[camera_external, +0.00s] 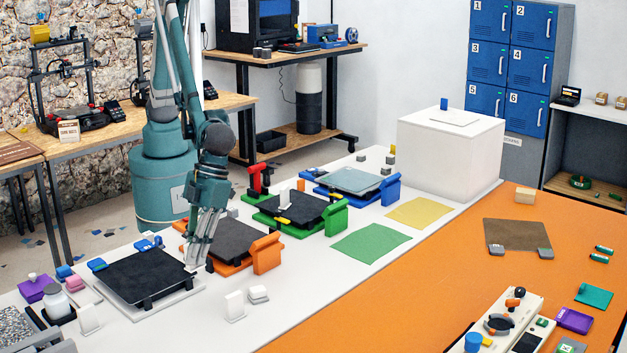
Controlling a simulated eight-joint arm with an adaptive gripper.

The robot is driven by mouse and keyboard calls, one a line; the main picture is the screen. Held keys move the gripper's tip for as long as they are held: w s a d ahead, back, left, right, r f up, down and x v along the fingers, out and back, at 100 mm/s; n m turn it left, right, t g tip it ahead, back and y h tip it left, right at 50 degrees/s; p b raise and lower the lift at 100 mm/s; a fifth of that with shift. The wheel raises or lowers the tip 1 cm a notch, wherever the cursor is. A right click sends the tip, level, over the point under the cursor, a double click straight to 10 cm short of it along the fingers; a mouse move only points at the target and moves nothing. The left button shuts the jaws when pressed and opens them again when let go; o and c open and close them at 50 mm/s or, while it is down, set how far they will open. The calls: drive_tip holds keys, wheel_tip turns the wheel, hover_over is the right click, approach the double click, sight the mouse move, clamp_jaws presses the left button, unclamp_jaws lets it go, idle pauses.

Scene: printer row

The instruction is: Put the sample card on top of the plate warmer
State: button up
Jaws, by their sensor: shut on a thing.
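My gripper (197,262) points down at the white table, between the black plate at the left and the orange-framed printer bed. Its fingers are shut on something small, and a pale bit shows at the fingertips. I take it for the sample card, but its shape is mostly hidden. The flat black plate on a pale base (150,278), just left of my fingers, may be the plate warmer; no readable label confirms this. Its top looks bare apart from blue parts at its back edge.
The orange-framed bed (266,252) stands close right of my gripper. Green-framed (330,222) and blue-framed (386,190) beds follow behind. White upright pieces (235,306) stand on the front table edge. A white jar (56,300) is at the left. A white box (450,155) stands at the back.

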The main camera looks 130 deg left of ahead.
drive_tip(key=s+a+r+b, duration=0.2)
drive_tip(key=s+a, duration=2)
drive_tip(key=a, duration=0.4)
drive_tip(key=shift+s+a+r+m, duration=0.15)
drive_tip(key=shift+s+r+m, duration=0.15)
drive_tip(key=shift+s+r, duration=0.1)
drive_tip(key=shift+f, duration=0.1)
drive_tip(key=b, duration=0.1)
approach(215, 234)
drive_tip(key=shift+d+f, duration=0.2)
drive_tip(key=shift+d, duration=0.6)
drive_tip(key=shift+f+b, duration=0.55)
drive_tip(key=shift+f, duration=1.5)
drive_tip(key=shift+f, duration=0.25)
drive_tip(key=o, duration=0.7)
drive_tip(key=shift+r, duration=0.1)
